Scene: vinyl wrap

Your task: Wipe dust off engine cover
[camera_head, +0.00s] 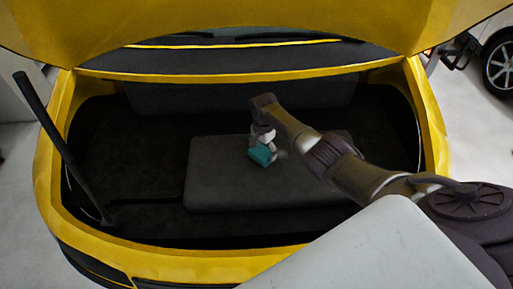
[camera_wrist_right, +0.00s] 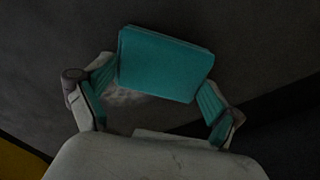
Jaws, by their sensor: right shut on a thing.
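The engine cover (camera_head: 225,190) is a flat grey panel lying in the middle of the open yellow car bay. My right gripper (camera_head: 264,148) is above the cover, near its upper middle, and is shut on a teal block-like wiper (camera_head: 261,156). In the right wrist view the teal wiper (camera_wrist_right: 165,65) sits between the two fingers (camera_wrist_right: 160,95), over a dark grey surface. A pale smudge that looks like dust (camera_wrist_right: 125,97) shows on that surface below the wiper. I cannot tell whether the wiper touches the cover. My left gripper is not in view.
The yellow body rim (camera_head: 190,262) surrounds the bay, and the raised yellow lid (camera_head: 220,25) hangs over it. A black strut (camera_head: 60,140) stands at the left. A car wheel (camera_head: 500,65) shows at the upper right. The dark bay floor left of the cover is clear.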

